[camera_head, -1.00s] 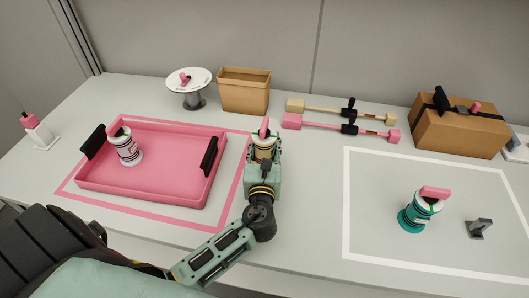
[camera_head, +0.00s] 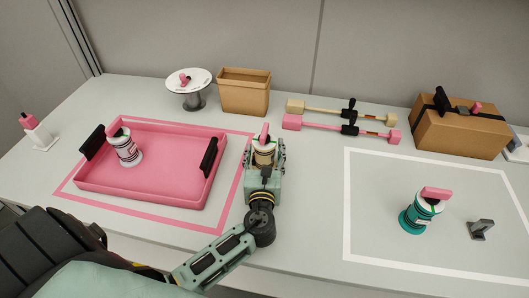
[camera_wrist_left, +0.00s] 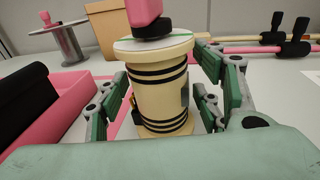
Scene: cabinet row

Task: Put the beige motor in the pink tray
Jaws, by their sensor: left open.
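The beige motor (camera_head: 264,154), with black bands and a pink top piece, stands upright on the table just right of the pink tray (camera_head: 140,190). It also fills the middle of the left wrist view (camera_wrist_left: 159,90). My left gripper (camera_head: 265,158) is open, with its green fingers (camera_wrist_left: 168,105) on either side of the motor. I cannot tell whether the fingers touch it. The pink tray has two black handles and holds a white motor (camera_head: 127,150) with a pink top. My right gripper is not in view.
A teal motor (camera_head: 418,214) and a grey bracket (camera_head: 480,229) stand inside the white outline at right. A brown bin (camera_head: 243,95), a round white stand (camera_head: 189,80), two long tools (camera_head: 340,127) and a cardboard box (camera_head: 460,132) line the back. Free table lies right of the beige motor.

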